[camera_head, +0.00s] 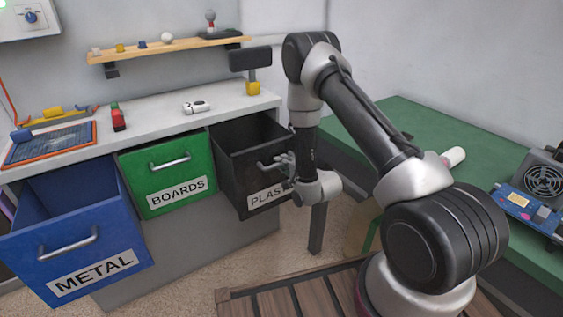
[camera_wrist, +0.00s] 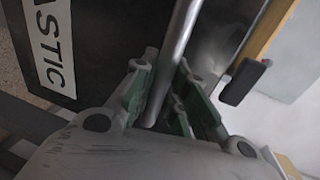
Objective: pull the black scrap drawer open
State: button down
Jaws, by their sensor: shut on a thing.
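The black scrap drawer (camera_head: 236,161), with a white label partly hidden by my arm, hangs under the right end of the counter. It stands partly open, and its dark inside shows from above. Its metal bar handle (camera_head: 268,166) is on the front. My gripper (camera_head: 285,160) is at the handle, shut on it. In the wrist view the handle bar (camera_wrist: 178,40) runs between the fingers of my gripper (camera_wrist: 165,98), and the label (camera_wrist: 57,45) reads "ASTIC" at the left.
The blue METAL drawer (camera_head: 75,225) stands open at the left. The green BOARDS drawer (camera_head: 170,172) is beside the black one. The white counter (camera_head: 235,108) runs above them. A green table (camera_head: 420,125) stands close on the right. A wooden slatted platform (camera_head: 290,300) lies in front.

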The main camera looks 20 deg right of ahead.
jog(key=shift+s+d, duration=0.25)
jog(key=shift+s, duration=0.45)
jog(key=c, duration=1.4)
grip_release()
jog(key=v, duration=1.2)
